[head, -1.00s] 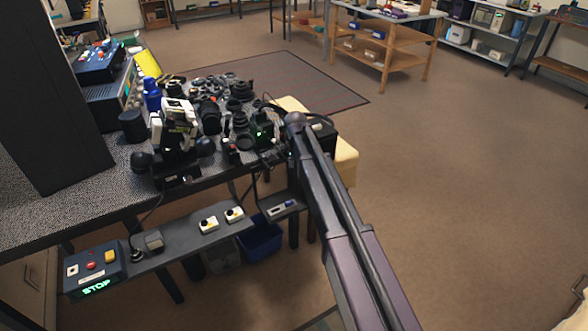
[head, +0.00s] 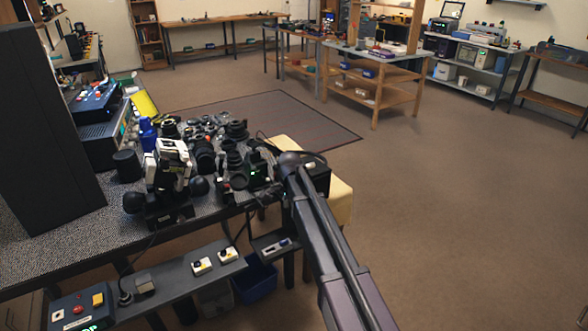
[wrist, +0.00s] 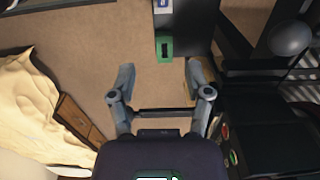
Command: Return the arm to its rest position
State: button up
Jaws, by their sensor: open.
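My gripper (wrist: 158,78) is open and empty in the wrist view, its two grey fingers spread apart over brown floor. A green part (wrist: 164,47) on a grey panel shows just past the fingertips, with no contact visible. In the head view my arm reaches up from the bottom to the right end of the workbench (head: 40,262). I cannot make out the gripper itself there, among the dark parts at the bench end.
Lens parts and a white-and-black device (head: 170,170) crowd the bench. A low shelf (head: 185,284) carries switches, with a control box (head: 82,310) at its left. A blue bin (head: 255,278) stands below. A cream cushion-like block (head: 340,203) is beside my arm. Floor at right is clear.

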jog(key=s+d+n, duration=1.1)
jog(key=s+d, duration=1.1)
jog(key=s, duration=0.5)
notch_tip(320, 180, up, 16)
jog(key=p, duration=1.6)
jog(key=shift+w, duration=0.3)
jog(key=shift+s, duration=0.1)
